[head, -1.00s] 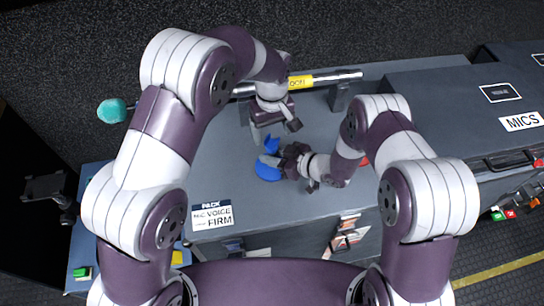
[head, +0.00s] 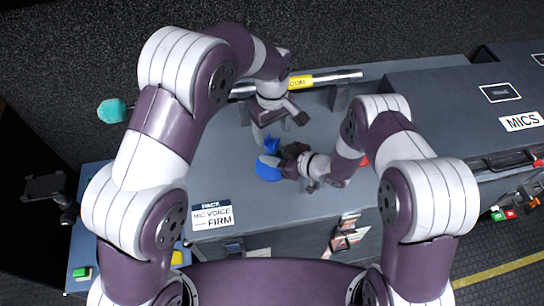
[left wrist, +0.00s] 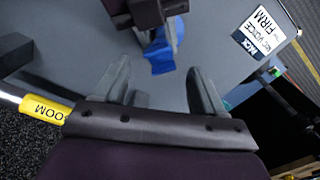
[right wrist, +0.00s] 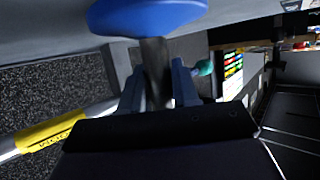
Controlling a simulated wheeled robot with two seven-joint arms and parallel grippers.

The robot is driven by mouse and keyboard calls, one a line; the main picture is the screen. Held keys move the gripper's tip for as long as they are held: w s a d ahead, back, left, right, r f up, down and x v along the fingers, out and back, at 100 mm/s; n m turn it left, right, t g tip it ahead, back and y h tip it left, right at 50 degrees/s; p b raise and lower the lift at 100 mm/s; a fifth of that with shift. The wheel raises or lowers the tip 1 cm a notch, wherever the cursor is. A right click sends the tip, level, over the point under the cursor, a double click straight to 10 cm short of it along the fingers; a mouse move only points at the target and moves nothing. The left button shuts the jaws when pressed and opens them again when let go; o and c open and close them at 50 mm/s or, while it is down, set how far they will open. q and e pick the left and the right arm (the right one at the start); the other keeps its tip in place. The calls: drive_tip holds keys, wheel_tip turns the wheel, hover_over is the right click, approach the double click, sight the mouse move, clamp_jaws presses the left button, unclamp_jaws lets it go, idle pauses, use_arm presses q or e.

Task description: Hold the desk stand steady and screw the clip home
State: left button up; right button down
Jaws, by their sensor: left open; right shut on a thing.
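The desk stand shows a blue disc (right wrist: 145,14) and a grey post (right wrist: 155,72) in the right wrist view. My right gripper (right wrist: 158,88) is shut on the post. In the head view, blue parts (head: 267,170) of the stand show at the tip of my right gripper (head: 284,163). A smaller blue piece (head: 271,145), perhaps the clip, shows just behind them; I cannot tell how it is seated. My left gripper (left wrist: 162,88) is open and empty, with the blue parts (left wrist: 158,55) beyond its fingertips. In the head view, my left gripper (head: 279,131) is behind the stand.
A metal boom pole (head: 335,77) with a yellow label lies along the back, held by a dark bracket (head: 341,97). A teal ball (head: 112,111) is at its left end. The case marked MICS (head: 440,95) stands right. The grey worktop (head: 225,165) is clear at left.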

sight(272, 144)
use_arm(q)
drive_tip(key=shift+f, duration=2.6)
drive_tip(key=c, duration=1.1)
drive_tip(key=shift+m, duration=0.4)
drive_tip(key=o, duration=1.2)
drive_tip(key=shift+o, duration=0.2)
wheel_tip(272, 144, up, 8)
drive_tip(key=shift+f, duration=0.2)
